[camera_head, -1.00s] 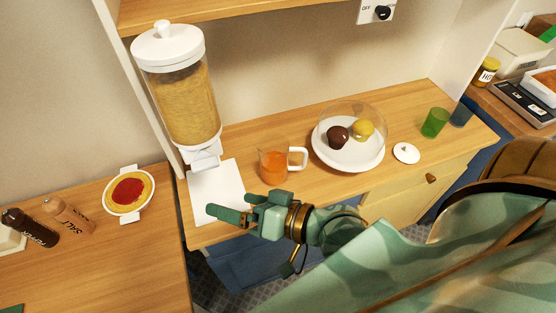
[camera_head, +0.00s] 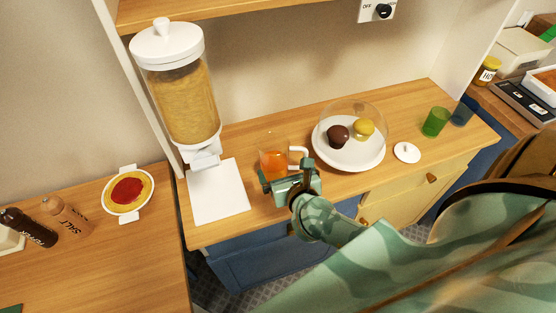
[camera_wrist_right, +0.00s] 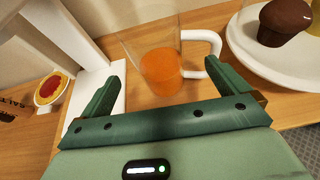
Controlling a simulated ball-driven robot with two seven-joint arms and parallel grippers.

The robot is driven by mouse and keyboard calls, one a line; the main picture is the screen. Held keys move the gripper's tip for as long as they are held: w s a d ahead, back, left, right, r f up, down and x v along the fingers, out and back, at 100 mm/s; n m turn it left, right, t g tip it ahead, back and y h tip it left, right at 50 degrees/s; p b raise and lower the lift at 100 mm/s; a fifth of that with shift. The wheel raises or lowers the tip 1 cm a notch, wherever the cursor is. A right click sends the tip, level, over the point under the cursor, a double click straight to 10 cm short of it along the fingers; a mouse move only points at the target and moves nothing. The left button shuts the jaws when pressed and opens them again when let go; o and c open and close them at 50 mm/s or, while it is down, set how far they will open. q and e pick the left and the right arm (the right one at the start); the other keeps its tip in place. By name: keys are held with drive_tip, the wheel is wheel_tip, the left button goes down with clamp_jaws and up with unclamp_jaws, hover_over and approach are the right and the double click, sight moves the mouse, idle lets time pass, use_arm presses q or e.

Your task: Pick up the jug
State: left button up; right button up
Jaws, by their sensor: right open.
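The jug is clear with orange liquid and a white handle, and stands upright on the wooden counter. In the head view the jug (camera_head: 272,160) is partly hidden behind my right gripper (camera_head: 285,182). In the right wrist view the jug (camera_wrist_right: 160,66) is just beyond the fingertips, with its white handle to the right. My right gripper (camera_wrist_right: 162,82) is open, with its two green fingers apart and nothing between them. The jug appears ahead of the gap between them. My left gripper is not in view.
A cereal dispenser (camera_head: 181,90) stands left of the jug on a white base (camera_head: 219,198). A white plate (camera_head: 350,157) with muffins under a clear dome is close on the right.

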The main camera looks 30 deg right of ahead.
sight(270, 149)
drive_tip(key=x, duration=0.4)
drive_tip(key=b+x, duration=0.1)
drive_tip(key=x, duration=0.3)
drive_tip(key=shift+w+a, duration=0.2)
drive_tip(key=shift+w, duration=0.05)
drive_tip(key=c, duration=1.3)
drive_tip(key=shift+r, duration=0.1)
drive_tip(key=shift+c, duration=0.9)
drive_tip(key=shift+r, duration=0.15)
